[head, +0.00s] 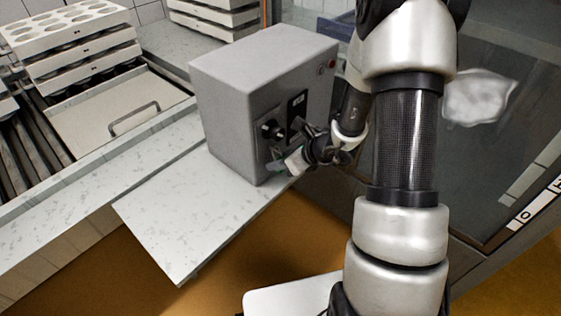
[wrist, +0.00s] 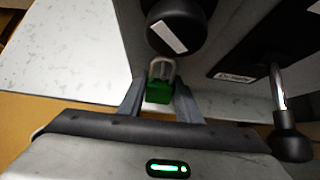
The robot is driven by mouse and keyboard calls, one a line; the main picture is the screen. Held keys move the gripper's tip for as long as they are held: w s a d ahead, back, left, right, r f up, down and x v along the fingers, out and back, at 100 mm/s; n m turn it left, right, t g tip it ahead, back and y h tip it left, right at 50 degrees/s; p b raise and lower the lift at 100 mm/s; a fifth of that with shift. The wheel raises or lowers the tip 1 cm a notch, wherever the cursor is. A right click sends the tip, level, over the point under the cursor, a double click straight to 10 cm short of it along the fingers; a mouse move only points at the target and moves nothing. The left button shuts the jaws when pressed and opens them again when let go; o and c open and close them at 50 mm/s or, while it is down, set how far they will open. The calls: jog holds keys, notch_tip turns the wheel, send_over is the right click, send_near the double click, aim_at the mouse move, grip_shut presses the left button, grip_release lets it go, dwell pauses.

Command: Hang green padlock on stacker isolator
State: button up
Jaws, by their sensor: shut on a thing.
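The green padlock (wrist: 159,92) is between the fingers of my gripper (wrist: 160,98) in the wrist view, its pale metal shackle pointing up. My gripper is shut on it. A round black knob with a white bar (wrist: 177,26) is just above the shackle; I cannot tell whether the shackle touches or passes through anything there. In the head view my gripper (head: 290,162) is at the lower front of the grey control box (head: 225,95). The box carries a black rotary knob (head: 271,130) on its front. The padlock is mostly hidden in the head view.
A lever with a black ball end (wrist: 290,143) stands right of my gripper, below a labelled black plate (wrist: 240,76). The box stands on a speckled shelf (head: 185,215). Stacked white mould trays (head: 75,65) are at the back left. A glass panel is at the right.

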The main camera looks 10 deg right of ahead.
dwell(0.4)
jog(key=o, duration=1.2)
jog(key=shift+c, duration=0.2)
